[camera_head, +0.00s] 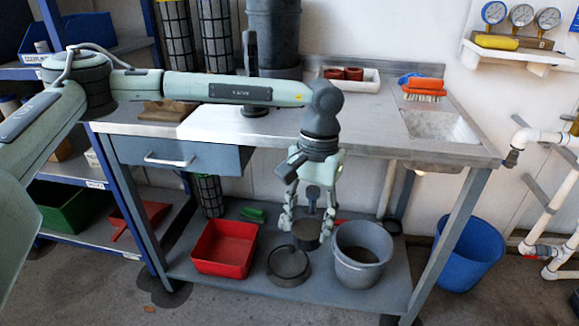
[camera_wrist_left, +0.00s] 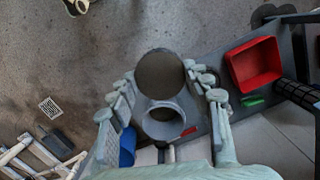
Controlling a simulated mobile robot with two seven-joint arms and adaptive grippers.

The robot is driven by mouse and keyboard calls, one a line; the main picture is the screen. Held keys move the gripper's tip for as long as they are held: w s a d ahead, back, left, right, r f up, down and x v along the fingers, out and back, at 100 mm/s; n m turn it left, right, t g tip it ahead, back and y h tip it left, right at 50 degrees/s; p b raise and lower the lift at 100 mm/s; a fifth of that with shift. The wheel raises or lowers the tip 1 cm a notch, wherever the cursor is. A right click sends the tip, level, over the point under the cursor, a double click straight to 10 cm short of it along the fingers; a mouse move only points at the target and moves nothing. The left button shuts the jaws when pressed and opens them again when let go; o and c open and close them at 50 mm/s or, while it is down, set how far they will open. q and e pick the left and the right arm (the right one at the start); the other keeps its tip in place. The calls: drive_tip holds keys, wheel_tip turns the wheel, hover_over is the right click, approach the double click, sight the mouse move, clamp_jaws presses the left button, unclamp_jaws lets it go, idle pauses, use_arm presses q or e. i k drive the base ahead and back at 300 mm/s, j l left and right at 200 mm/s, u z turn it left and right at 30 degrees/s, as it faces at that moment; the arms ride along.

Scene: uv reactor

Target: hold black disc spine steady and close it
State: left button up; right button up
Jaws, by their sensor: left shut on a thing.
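My left gripper (camera_head: 306,222) points down over the lower shelf of the bench and is shut on a black disc (camera_head: 306,236). A dark upright stem with a rounded top, the spine (camera_head: 312,196), shows between the fingers above the disc. In the left wrist view the dark round face of the disc (camera_wrist_left: 160,73) sits between the two rows of finger pads (camera_wrist_left: 158,80). The exact finger contact is hard to see. Whether the disc's parts are open or closed cannot be told. My right gripper is in neither view.
A grey bucket (camera_head: 362,268) stands right of the gripper on the lower shelf. A dark round dish (camera_head: 288,270) lies below left, beside a red bin (camera_head: 224,238). A blue bucket (camera_head: 468,250) stands right of the bench. The bench edge lies above the hand.

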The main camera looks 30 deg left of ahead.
sight(251, 35)
drive_tip(key=i+u, duration=0.1)
drive_tip(key=u, duration=0.4)
drive_tip(key=i+l+u, duration=0.1)
drive_tip(key=u, duration=0.4)
